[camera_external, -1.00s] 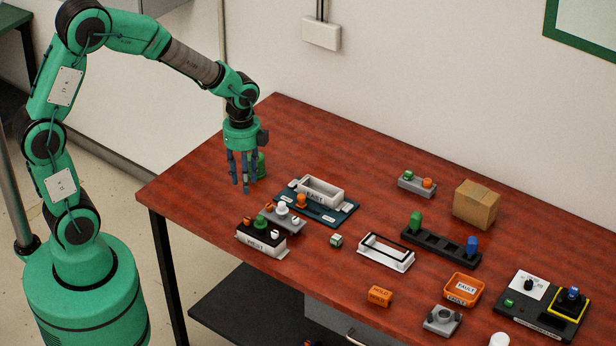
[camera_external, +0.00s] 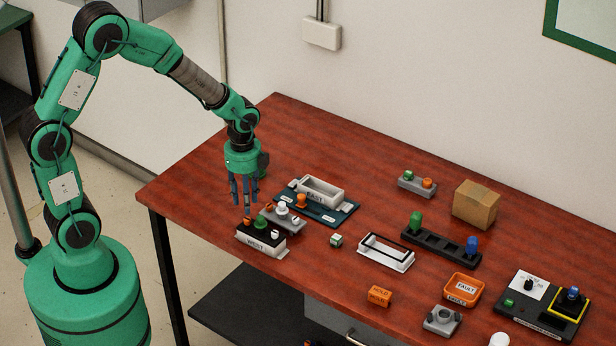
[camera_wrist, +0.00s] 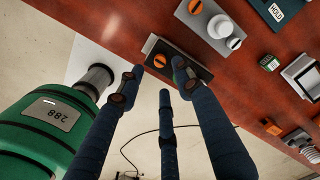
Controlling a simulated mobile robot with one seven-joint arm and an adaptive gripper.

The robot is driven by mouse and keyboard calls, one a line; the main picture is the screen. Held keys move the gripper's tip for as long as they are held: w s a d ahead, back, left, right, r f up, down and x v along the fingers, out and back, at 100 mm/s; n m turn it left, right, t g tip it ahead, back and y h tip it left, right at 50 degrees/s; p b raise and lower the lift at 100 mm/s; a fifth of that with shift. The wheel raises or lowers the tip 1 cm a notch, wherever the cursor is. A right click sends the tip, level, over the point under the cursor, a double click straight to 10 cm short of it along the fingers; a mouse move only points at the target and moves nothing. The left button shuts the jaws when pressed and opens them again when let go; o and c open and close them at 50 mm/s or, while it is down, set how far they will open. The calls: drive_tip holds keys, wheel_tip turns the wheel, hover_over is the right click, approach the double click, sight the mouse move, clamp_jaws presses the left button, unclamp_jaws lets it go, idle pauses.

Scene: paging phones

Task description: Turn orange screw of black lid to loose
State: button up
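The black lid (camera_external: 252,231) lies on a white box (camera_external: 258,245) marked WEST at the table's front left edge. The orange screw (camera_external: 247,220) is at the lid's left end, beside a green knob (camera_external: 261,222). In the wrist view, the orange screw (camera_wrist: 160,61) shows on the black lid (camera_wrist: 178,57), between two of my fingertips. My gripper (camera_external: 244,203) points down just above the screw, its three fingers spread apart and holding nothing. I cannot tell whether a fingertip touches the screw. The green knob is not clear in the wrist view.
A grey plate (camera_external: 292,223) with knobs stands close behind the lid. Behind that is a teal base (camera_external: 327,216) with a white EAST tray (camera_external: 320,189). A small green-and-white cube (camera_external: 336,240) lies to the right. The table's front edge is close.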

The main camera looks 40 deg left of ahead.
sight(247, 219)
wheel_tip(247, 219, down, 6)
drive_tip(key=shift+f+b, duration=0.25)
drive_tip(key=shift+b, duration=0.25)
drive_tip(key=shift+c, duration=0.5)
clamp_jaws()
